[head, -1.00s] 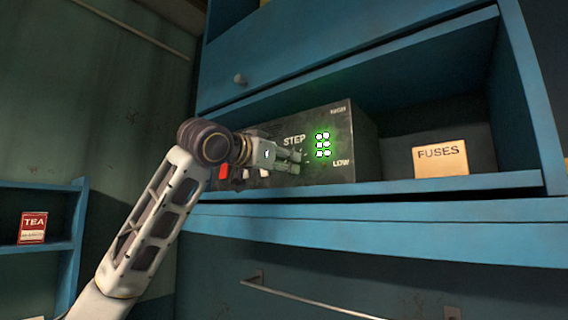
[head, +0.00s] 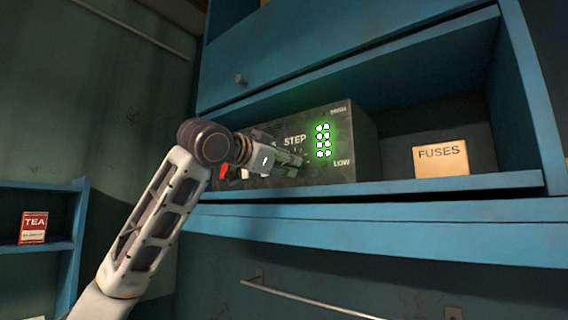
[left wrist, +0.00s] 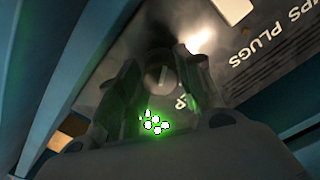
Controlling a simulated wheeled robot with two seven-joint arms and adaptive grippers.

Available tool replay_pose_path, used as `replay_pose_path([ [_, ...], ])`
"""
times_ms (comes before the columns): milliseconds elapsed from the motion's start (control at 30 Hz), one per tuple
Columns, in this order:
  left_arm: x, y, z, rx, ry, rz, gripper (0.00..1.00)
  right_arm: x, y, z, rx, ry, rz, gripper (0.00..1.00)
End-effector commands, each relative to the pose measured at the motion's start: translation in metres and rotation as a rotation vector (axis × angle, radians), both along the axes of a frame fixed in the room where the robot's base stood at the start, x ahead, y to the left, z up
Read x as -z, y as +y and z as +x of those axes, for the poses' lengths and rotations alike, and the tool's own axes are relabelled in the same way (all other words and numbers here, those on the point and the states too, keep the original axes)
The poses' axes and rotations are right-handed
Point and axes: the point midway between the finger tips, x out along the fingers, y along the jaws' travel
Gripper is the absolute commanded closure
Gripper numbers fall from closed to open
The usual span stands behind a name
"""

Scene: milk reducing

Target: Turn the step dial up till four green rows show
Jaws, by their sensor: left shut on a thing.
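The step dial (left wrist: 162,77) is a round dark knob with a pale pointer line, in the left wrist view. It sits between the two fingers of my left gripper (left wrist: 163,70), which is shut on it. In the head view my left gripper (head: 293,160) reaches the front of the dark control box (head: 300,118) below the word STEP and hides the dial. Green lights (head: 323,142) glow in several paired rows between HIGH and LOW; they also show in the left wrist view (left wrist: 153,123). My right gripper is out of view.
The box stands in an open blue cupboard shelf (head: 450,185). A FUSES card (head: 441,159) stands to its right. A red switch (head: 223,171) is partly behind my gripper. A TEA box (head: 33,228) sits on a low shelf at left.

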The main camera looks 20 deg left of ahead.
Motion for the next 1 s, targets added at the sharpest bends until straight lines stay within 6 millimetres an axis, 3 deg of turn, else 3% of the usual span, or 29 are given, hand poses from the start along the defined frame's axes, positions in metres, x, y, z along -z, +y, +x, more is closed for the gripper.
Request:
replay_pose_path([
  [133,-0.001,0.0,0.0,0.0,-0.001,-0.001,0.88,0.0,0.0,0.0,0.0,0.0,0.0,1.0],
  [167,-0.001,0.0,0.0,0.0,-0.001,-0.001,0.63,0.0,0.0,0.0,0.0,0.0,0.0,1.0],
  [333,-0.001,0.0,0.0,0.0,-0.001,-0.001,0.42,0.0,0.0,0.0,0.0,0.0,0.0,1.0],
  [767,0.0,0.001,-0.003,0.001,0.0,-0.001,0.42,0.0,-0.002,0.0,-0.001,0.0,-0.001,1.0],
  [1000,0.0,0.008,-0.019,-0.001,-0.002,-0.001,0.42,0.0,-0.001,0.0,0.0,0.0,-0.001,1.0],
])
